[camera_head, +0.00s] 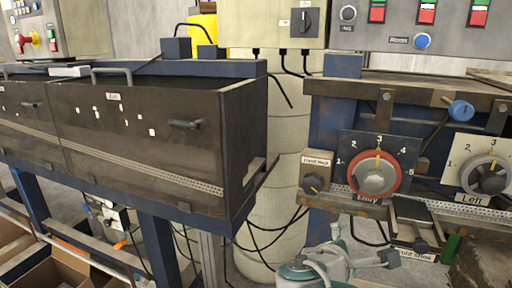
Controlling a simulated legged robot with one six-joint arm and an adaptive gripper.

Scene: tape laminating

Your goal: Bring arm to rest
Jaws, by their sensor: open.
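My arm shows folded low at the bottom of the head view, its teal and grey links right of the middle. My gripper (391,258) is a small dark shape at the right end of the arm, below the control panel. It is open, and I see nothing held in it. Its fingertips are too small to make out clearly. It appears in front of the machine's lower edge; I cannot tell the distance between them.
A brown metal housing (150,135) on blue legs fills the left. A machine (440,95) at the right carries a red-ringed dial (376,175) and a grey dial (486,178). A pale round column (282,130) and hanging black cables stand between them. Boxes (55,268) lie at lower left.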

